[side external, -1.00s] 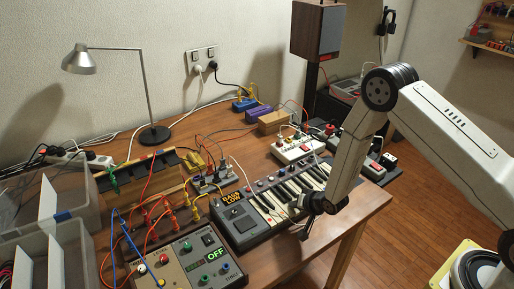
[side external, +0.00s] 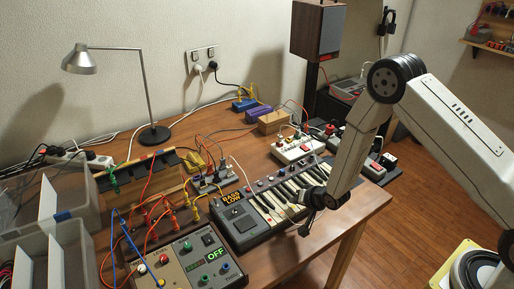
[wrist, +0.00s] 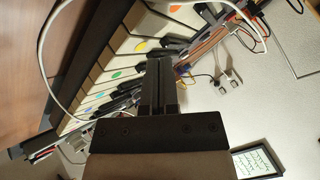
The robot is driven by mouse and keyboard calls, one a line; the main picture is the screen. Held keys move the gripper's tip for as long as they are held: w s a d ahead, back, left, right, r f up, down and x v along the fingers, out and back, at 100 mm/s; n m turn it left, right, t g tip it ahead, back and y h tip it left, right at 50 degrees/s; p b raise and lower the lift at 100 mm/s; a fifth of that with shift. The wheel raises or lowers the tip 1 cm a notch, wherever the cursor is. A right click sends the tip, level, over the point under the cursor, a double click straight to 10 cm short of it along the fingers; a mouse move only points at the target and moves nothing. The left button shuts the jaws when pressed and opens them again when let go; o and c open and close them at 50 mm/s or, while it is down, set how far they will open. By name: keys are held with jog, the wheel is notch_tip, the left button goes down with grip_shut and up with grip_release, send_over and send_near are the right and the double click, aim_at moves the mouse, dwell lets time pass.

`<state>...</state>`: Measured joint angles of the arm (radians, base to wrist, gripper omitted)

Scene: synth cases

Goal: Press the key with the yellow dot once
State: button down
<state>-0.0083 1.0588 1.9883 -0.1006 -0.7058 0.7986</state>
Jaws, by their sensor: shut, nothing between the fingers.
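The small keyboard (side external: 238,222) lies on the wooden table with an amber "BASS LOW" display. In the wrist view, its cream keys (wrist: 148,24) carry coloured dots. My gripper (side external: 303,231) is at the keyboard's front right edge, pointing down. In the wrist view, my gripper (wrist: 158,62) has its fingers together with nothing between them. They cover part of the keys. I cannot tell whether they touch a key.
A control box (side external: 190,262) with a green "OFF" display stands in front left of the keyboard. A white cabled box (side external: 297,150) sits behind it. A lamp (side external: 154,134), clear bins (side external: 75,250) and loose cables crowd the left. A white cable crosses near the keys.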

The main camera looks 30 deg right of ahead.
aim_at(295, 209)
jog(key=shift+r, duration=0.1)
jog(key=shift+r, duration=2.4)
jog(key=shift+s+r, duration=0.2)
jog(key=shift+r, duration=0.35)
jog(key=s+r+n+g, duration=0.3)
jog(key=s+r+n, duration=0.1)
jog(key=s+r, duration=0.3)
jog(key=s+d+r+n+g+h, duration=0.1)
jog(key=s+r+n+g, duration=0.2)
jog(key=s+r, duration=0.4)
jog(key=s, duration=0.5)
jog(key=shift+d+r+n+g, duration=0.2)
jog(key=shift+d+n+g, duration=0.1)
jog(key=shift+n, duration=0.1)
jog(key=shift+s, duration=0.1)
